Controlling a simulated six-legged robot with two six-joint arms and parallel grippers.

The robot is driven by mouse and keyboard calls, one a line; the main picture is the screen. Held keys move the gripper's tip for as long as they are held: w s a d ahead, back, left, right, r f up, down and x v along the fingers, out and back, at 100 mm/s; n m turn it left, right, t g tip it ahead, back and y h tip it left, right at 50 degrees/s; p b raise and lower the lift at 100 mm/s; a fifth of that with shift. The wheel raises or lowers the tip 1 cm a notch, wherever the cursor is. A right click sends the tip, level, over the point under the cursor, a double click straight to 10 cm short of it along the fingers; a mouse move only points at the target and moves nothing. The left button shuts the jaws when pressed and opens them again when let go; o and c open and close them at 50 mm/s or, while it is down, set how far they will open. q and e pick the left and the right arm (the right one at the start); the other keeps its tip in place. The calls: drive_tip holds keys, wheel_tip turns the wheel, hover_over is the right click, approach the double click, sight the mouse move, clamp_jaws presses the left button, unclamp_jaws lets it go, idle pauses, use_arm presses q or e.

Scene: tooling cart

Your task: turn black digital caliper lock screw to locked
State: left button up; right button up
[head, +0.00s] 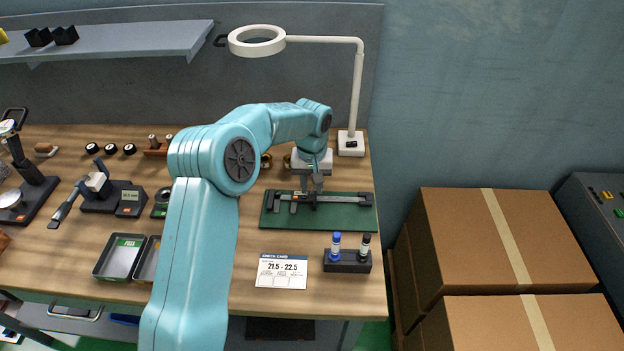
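The black digital caliper (345,200) lies flat on a green mat (290,222) near the right end of the bench. My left gripper (312,190) points straight down over the middle of the caliper. Its fingertips are at or just above the slider, where the lock screw would be. The lock screw is too small and too covered by the fingers to make out, and I cannot tell its position or whether the fingers touch it. The finger gap is too small to judge. My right gripper is not in view.
A black holder (348,262) with a blue and a black marker stands in front of the mat. A white card (282,272) reading 21.5 - 22.5 lies left of it. A white ring lamp (357,90) rises behind. Trays (120,256) and gauges are at left.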

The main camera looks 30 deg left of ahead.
use_arm(q)
wheel_tip(320, 180, up, 16)
drive_tip(key=shift+r, duration=0.2)
idle(0.7)
